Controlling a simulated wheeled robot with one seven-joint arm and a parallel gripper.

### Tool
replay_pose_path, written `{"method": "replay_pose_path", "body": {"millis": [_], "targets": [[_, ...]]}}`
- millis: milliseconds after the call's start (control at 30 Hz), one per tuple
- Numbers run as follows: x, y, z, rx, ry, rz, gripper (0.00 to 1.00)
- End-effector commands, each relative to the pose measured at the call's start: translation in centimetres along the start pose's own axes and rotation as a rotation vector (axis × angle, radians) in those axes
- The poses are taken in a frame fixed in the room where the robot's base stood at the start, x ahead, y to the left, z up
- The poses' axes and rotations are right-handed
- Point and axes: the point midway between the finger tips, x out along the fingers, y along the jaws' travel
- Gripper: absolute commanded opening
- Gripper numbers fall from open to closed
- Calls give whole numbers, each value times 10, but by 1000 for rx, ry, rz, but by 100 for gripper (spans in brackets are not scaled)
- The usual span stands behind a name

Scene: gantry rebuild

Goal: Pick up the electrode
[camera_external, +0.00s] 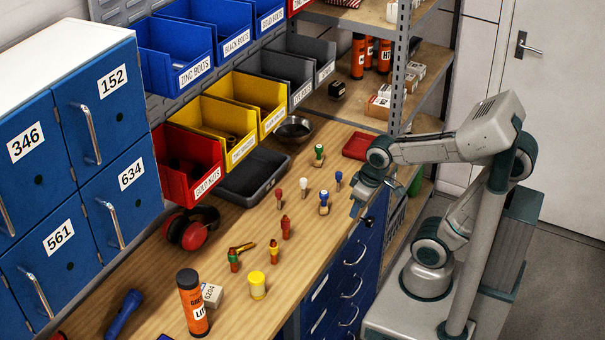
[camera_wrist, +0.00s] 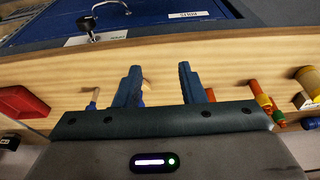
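I cannot tell which piece is the electrode. Several small coloured pieces stand on the wooden bench, among them a green-topped one (camera_external: 319,155), a white-topped one (camera_external: 304,186), red ones (camera_external: 286,228) and blue ones (camera_external: 324,202). My gripper (camera_external: 360,207) is over the bench's front edge, to the right of these pieces. In the wrist view my gripper (camera_wrist: 160,67) has its two fingers apart, with mostly bare wood between them. A small pale piece shows beside the left finger, partly hidden. A blue-and-pale piece (camera_wrist: 93,99) stands left of the fingers.
A red tray (camera_external: 359,146) lies at the bench's far end. An orange bottle (camera_external: 192,304), a yellow cylinder (camera_external: 257,286) and red ear defenders (camera_external: 191,228) are on the near part. Coloured bins (camera_external: 187,178) line the back. Blue drawers (camera_external: 335,285) are below the front edge.

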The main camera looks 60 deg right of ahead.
Motion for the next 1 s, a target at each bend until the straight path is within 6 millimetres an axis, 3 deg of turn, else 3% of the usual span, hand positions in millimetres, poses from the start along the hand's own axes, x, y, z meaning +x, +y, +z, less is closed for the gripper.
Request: {"method": "replay_pose_path", "body": {"millis": [333,467,767,1000], "targets": [[0,0,0,-6,-5,2,48],[8,-3,4,-86,-69,27,48],[39,-9,18,-624,-417,266,48],[52,-18,5,-1108,-630,569,48]]}}
